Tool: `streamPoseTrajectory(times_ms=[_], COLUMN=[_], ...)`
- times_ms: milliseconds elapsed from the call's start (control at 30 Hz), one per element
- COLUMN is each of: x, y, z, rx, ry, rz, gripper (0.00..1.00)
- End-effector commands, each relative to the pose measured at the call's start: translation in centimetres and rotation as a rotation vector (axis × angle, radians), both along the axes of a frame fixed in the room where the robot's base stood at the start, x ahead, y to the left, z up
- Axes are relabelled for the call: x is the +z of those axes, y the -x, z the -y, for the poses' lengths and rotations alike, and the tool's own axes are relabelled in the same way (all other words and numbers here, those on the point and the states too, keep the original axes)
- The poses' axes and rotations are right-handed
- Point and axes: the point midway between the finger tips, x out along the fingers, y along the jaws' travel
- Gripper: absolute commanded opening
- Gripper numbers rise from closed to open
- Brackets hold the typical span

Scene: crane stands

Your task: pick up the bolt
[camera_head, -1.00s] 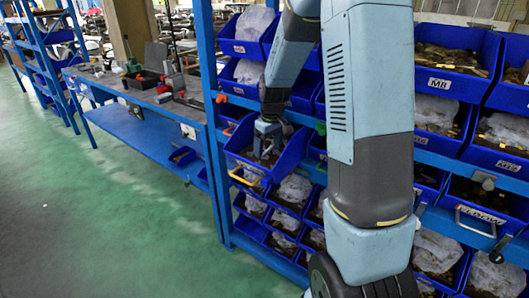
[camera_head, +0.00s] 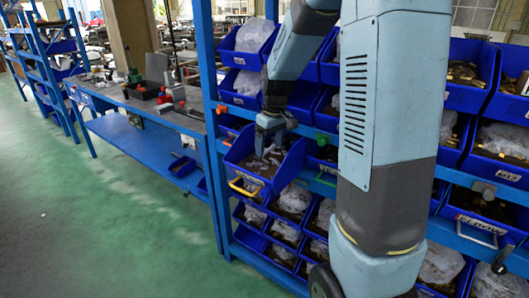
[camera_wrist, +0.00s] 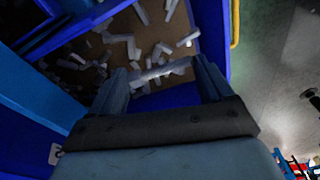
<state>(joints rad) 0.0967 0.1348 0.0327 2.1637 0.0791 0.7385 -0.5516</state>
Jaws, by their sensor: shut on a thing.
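My gripper (camera_head: 266,146) is over a tilted blue bin (camera_head: 246,174) on the rack, its fingers pointing down toward the bin's contents. In the wrist view, my gripper (camera_wrist: 163,74) is shut on a long grey bolt (camera_wrist: 158,73), which lies crosswise between the two fingers. Several loose grey bolts (camera_wrist: 180,40) lie scattered on the brown floor of the bin below. The far ends of the held bolt are partly hidden by the fingers.
The blue rack post (camera_head: 207,90) stands just left of the bin. More blue bins with bagged parts (camera_head: 292,200) are below, and others are at the right (camera_head: 470,75). A blue workbench (camera_head: 150,110) with tools is at the left. Green floor is clear.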

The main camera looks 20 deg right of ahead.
Motion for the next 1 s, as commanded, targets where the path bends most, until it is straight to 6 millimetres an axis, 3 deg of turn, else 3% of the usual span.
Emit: streamPoseTrajectory(times_ms=[133, 500, 733, 1000], x=[2.8, 5.5, 6.4, 6.6], y=[2.2, 8.5, 10.5, 11.2], z=[-0.2, -0.8, -0.9, -1.0], rx=[0.001, 0.001, 0.0, 0.0], ry=[0.001, 0.001, 0.0, 0.0], rz=[0.006, 0.004, 0.002, -0.001], gripper=[0.49, 0.49, 0.49, 0.49])
